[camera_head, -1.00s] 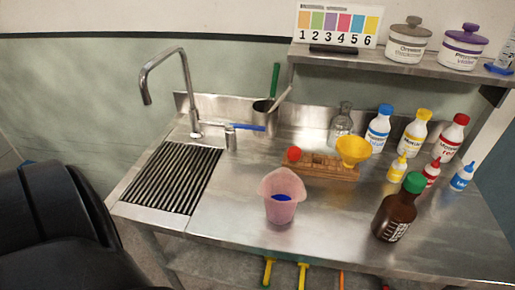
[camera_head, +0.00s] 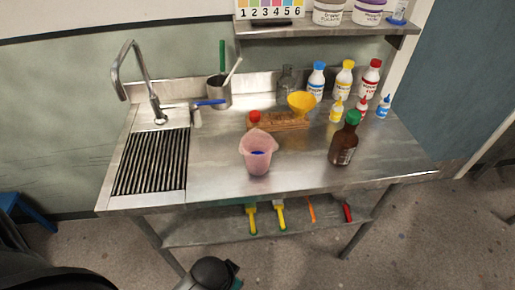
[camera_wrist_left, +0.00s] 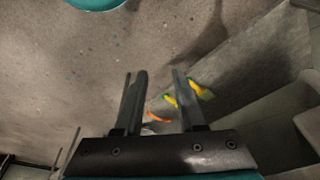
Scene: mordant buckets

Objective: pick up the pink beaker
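That view shows floor and yellow and orange handles beyond the fingers, and no beaker. A dark part of mine (camera_head: 212,272) shows low in the head view, below the bench front and apart from the beaker. My right gripper is in neither view.
A brown bottle with a green cap (camera_head: 344,142) stands right of the beaker. A wooden block (camera_head: 280,124) with a yellow funnel (camera_head: 302,103) is behind it. A drain grate (camera_head: 152,163) and tap (camera_head: 140,75) are left. Brushes (camera_head: 281,215) lie on the lower shelf.

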